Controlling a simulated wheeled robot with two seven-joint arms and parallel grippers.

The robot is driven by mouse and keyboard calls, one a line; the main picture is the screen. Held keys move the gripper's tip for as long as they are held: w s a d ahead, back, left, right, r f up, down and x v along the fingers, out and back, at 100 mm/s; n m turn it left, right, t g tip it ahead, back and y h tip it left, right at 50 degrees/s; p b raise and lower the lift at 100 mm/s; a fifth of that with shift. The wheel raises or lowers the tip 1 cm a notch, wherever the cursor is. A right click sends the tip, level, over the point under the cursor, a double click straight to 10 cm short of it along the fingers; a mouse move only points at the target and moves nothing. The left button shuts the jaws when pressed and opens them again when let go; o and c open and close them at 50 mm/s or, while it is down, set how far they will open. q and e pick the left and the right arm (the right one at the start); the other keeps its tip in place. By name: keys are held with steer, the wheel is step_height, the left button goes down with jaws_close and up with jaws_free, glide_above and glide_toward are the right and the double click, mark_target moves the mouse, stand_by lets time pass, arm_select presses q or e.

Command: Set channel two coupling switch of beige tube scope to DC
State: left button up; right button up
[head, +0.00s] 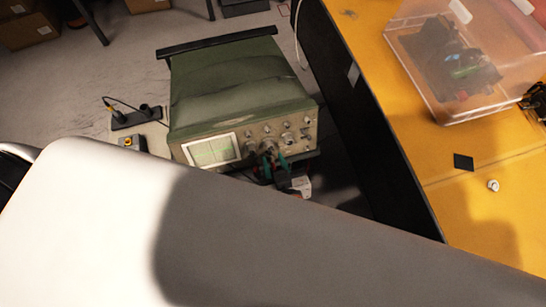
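The tube scope (235,85) has a green case and a beige front panel that faces the bottom of the head view. Its pale green screen (212,151) is at the panel's left, with several knobs (287,137) to the right. My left gripper (273,160), small and dark with greenish parts, is at the lower middle of the panel, in front of the controls. I cannot tell whether it touches the panel or is open. The channel two coupling switch is too small or hidden to make out. My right gripper is not clearly in view.
A large pale link of mine covers the bottom of the view. A yellow table (480,165) on the right holds a clear plastic bin (465,60). A black power strip (137,117) is left of the scope. Cardboard boxes (28,30) stand at the back left.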

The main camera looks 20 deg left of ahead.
arm_select(q)
steer(key=shift+x, duration=0.95)
steer(key=shift+c, duration=0.2)
jaws_close()
steer(key=shift+w+d+b, duration=0.25)
steer(key=shift+d+b, duration=0.25)
steer(key=shift+b, duration=0.2)
steer(key=shift+o, duration=0.2)
jaws_free()
steer(key=shift+w+d, duration=0.1)
